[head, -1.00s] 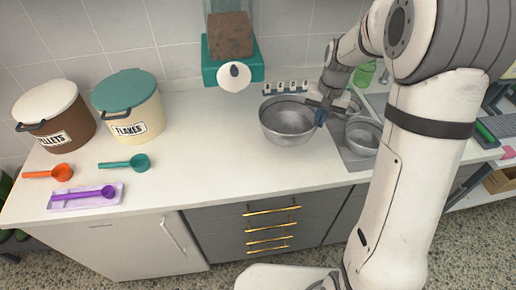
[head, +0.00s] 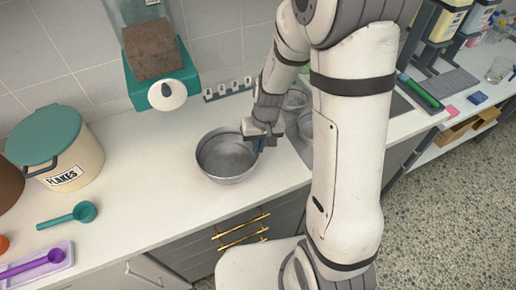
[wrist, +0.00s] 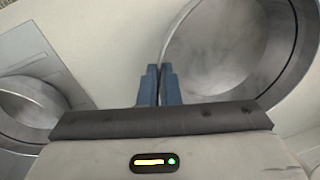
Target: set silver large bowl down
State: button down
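The silver large bowl (head: 226,158) is upright at the counter, in front of the feeder with the white knob. In the wrist view the bowl (wrist: 235,55) fills the upper right, its rim running down to the fingertips. My gripper (head: 262,140) is at the bowl's right rim; in the wrist view its blue fingers (wrist: 160,85) are nearly together with the rim between them. The bowl looks level. I cannot tell whether its base touches the counter.
The feeder (head: 160,75) hangs at the wall. The white counter (head: 150,190) left of the bowl is clear.

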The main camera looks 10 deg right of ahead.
jog(key=shift+f, duration=1.1)
jog(key=shift+f, duration=0.1)
jog(key=c, duration=2.1)
grip_release()
jog(key=shift+f, duration=0.1)
jog(key=o, duration=0.5)
jog(key=shift+c, duration=0.2)
